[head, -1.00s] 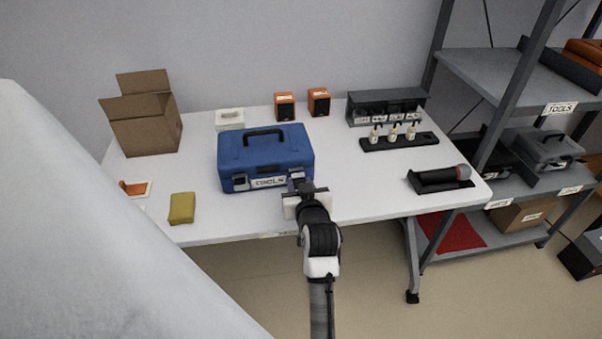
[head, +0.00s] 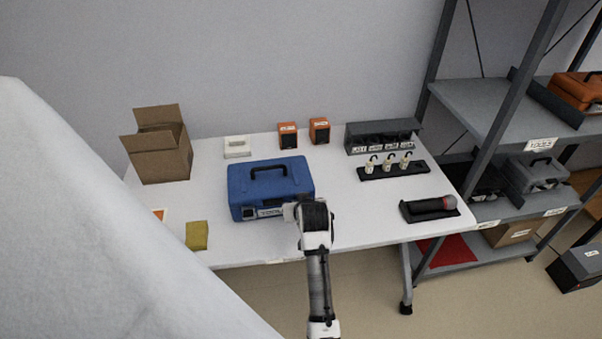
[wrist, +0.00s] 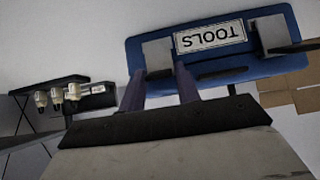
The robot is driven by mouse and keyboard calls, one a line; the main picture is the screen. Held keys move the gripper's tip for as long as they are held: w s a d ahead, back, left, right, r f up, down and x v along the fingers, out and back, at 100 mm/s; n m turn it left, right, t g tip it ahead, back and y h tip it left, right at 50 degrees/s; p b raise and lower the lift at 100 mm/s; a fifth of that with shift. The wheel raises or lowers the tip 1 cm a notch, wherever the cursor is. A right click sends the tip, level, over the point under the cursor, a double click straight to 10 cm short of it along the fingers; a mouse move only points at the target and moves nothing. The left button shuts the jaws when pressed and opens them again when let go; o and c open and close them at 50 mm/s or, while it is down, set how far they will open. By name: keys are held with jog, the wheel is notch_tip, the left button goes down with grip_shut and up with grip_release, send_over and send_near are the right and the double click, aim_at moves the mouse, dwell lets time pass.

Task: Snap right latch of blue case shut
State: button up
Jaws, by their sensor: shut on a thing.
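The blue case (head: 270,182) stands closed-lidded on the white table, its handle up and its front towards me. In the wrist view the case (wrist: 215,72) shows upside down with its TOOLS label (wrist: 210,37). Its right latch (wrist: 157,54) is on the left there, and its left latch (wrist: 272,33) is on the right. My gripper (head: 294,208) is at the front right of the case and hides the right latch in the head view. In the wrist view my gripper's fingers (wrist: 160,72) are shut on the right latch, one at each side. Whether the latch is fastened I cannot tell.
A cardboard box (head: 163,158) and a yellow cloth (head: 197,235) are left of the case. Two orange speakers (head: 288,136) stand behind it. A shelf (head: 500,108) adjoins the table.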

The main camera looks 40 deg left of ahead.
dwell(0.4)
jog(key=o, duration=0.9)
jog(key=shift+c, duration=0.2)
jog(key=b+v, duration=0.2)
jog(key=v, duration=1.1)
jog(key=shift+d+r+b, duration=0.15)
jog(key=shift+r+b, duration=0.15)
jog(key=shift+b, duration=0.1)
jog(key=shift+s, duration=0.15)
